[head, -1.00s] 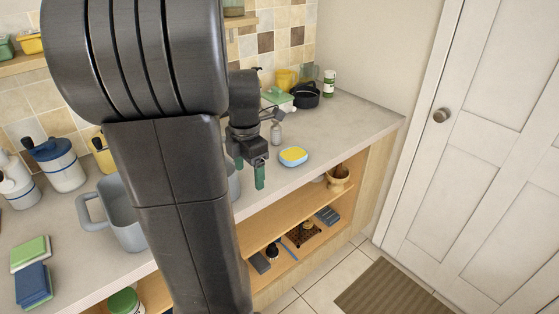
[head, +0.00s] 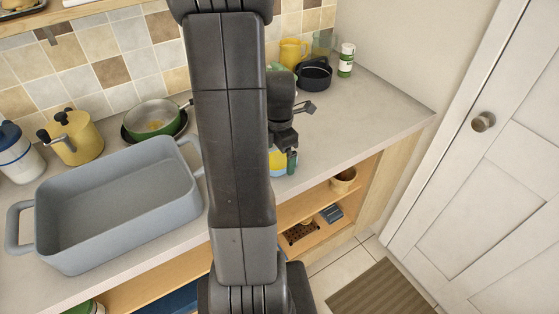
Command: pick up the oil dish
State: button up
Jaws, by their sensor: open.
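I cannot tell for sure which thing is the oil dish. A small yellow and blue piece (head: 277,161) lies on the counter near its front edge, partly hidden by my arm and gripper. My gripper (head: 285,157) points down at or just above this piece, with one dark green finger showing in front of it. The gripper is open and appears empty; its other finger is mostly hidden by my arm.
A black pot (head: 314,75), a yellow mug (head: 292,52) and a white-and-green jar (head: 346,60) stand at the back right. The right counter is clear.

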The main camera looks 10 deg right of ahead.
jog(key=shift+f, duration=0.55)
jog(key=c, duration=1.3)
jog(key=shift+o, duration=0.2)
jog(key=shift+r, duration=0.1)
